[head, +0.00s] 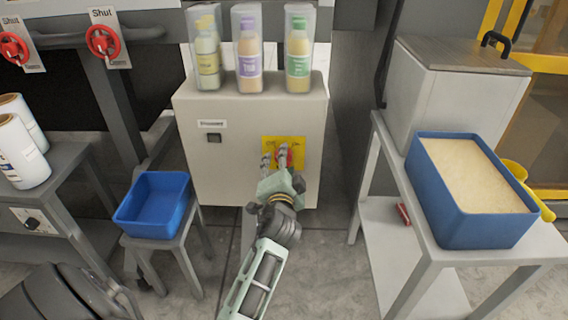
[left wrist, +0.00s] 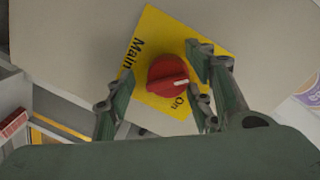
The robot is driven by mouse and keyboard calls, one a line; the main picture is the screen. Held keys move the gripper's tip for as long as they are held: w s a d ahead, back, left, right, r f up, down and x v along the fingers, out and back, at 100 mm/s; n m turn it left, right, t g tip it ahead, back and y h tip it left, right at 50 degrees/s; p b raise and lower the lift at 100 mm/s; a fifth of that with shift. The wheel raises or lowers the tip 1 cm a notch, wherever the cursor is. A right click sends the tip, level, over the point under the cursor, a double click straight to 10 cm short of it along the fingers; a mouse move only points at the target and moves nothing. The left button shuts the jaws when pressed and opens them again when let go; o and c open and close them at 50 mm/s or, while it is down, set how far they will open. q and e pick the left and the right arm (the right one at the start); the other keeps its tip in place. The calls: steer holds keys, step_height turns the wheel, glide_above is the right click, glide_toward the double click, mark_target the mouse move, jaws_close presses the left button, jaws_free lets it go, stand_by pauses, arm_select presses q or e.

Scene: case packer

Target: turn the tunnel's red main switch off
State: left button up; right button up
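The red main switch (left wrist: 167,75) is a round knob on a yellow plate (left wrist: 141,59) marked "Main" and "On". Its white mark points at "On". In the head view the yellow plate (head: 298,143) is on the front of a beige cabinet (head: 230,165), with the red knob (head: 283,158) partly hidden by my gripper. My left gripper (head: 275,157) is open in front of the plate. In the left wrist view its fingers are spread on either side of the knob, the right one closer. I cannot tell whether it touches. My right gripper is not in view.
Several bottles in clear tubes (head: 248,45) stand on the cabinet. A blue bin (head: 155,204) sits on a stool at left. A blue tub (head: 440,200) of pale grains stands on a table at right. Red valve wheels (head: 103,41) with "Shut" tags are at upper left.

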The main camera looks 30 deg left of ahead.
arm_select(q)
steer(key=shift+a+r, duration=0.1)
steer(key=v, duration=0.7)
steer(key=shift+s, duration=0.25)
